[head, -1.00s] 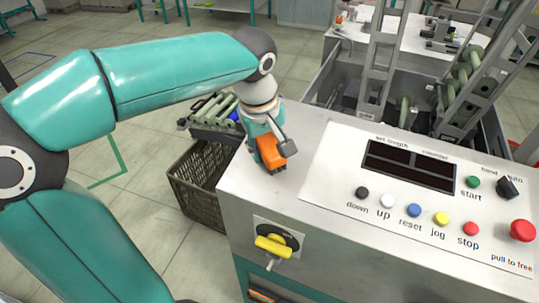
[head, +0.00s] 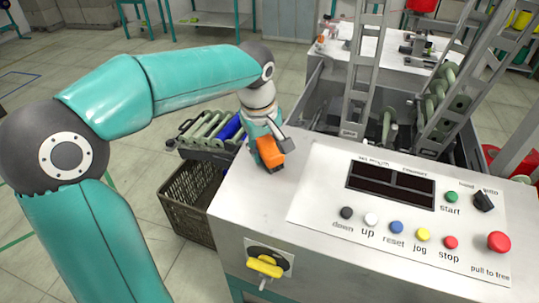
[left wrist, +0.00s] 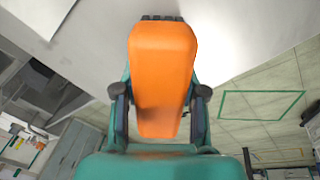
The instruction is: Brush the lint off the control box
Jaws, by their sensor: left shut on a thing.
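The control box (head: 235,205) has a bare metal top with a sloped white panel of buttons and a dark display. My left gripper (head: 265,146) is above the top's left back corner and shut on the orange brush (head: 270,153). In the left wrist view the orange brush (left wrist: 162,75) sits between the fingers, with dark bristles at its far end over the pale top. I cannot tell whether the bristles touch the surface. I make out no lint on the visible top. My right gripper is not in view.
A red knob (head: 499,242) and a yellow switch (head: 265,267) stick out. Metal uprights (head: 362,75) rise behind the panel.

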